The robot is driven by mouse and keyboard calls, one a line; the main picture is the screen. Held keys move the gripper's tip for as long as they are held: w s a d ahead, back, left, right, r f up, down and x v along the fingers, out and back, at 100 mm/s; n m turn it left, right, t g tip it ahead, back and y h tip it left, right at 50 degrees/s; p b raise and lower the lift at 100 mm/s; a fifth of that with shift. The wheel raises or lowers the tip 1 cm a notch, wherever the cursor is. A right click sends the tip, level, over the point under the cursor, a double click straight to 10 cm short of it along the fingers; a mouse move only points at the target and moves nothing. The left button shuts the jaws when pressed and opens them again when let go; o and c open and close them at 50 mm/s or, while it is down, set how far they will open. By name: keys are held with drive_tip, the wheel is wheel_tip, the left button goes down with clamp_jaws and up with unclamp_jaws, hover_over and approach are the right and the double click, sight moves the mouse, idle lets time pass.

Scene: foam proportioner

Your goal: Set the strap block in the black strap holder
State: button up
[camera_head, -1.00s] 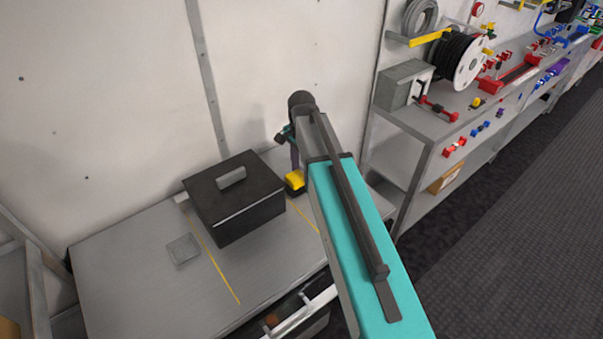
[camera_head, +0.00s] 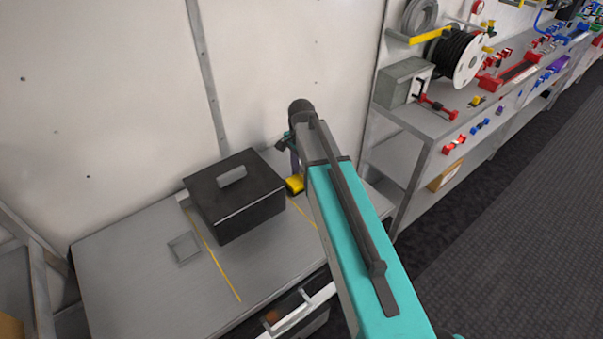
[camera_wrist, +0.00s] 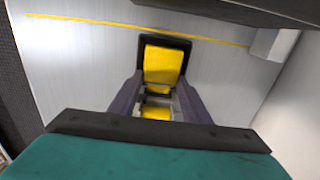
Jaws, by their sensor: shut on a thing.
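The yellow strap block (camera_wrist: 163,66) is between my gripper's dark fingers in the wrist view. My gripper (camera_wrist: 160,90) is shut on it. The black strap holder (camera_wrist: 143,48) shows as a dark rim around the block's far end and sides. In the head view the yellow block (camera_head: 294,183) is low over the bench, beside the black lidded box, with the dark holder just below it. My gripper (camera_head: 295,160) is above the block there, mostly hidden by my arm. How deep the block sits in the holder cannot be told.
The black lidded box (camera_head: 240,205) stands close left of the holder on the grey bench (camera_head: 130,285). A small square tray (camera_head: 184,248) lies left of the box. The wall (camera_head: 110,110) is close behind. A shelf (camera_head: 440,115) with parts stands right.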

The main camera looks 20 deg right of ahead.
sight(301, 178)
drive_tip(key=o, duration=1.1)
drive_tip(key=shift+r, duration=0.1)
wheel_tip(301, 178, up, 12)
drive_tip(key=b, duration=0.3)
drive_tip(key=shift+r+b, duration=0.25)
drive_tip(key=shift+b, duration=0.1)
drive_tip(key=shift+r, duration=0.1)
idle(0.4)
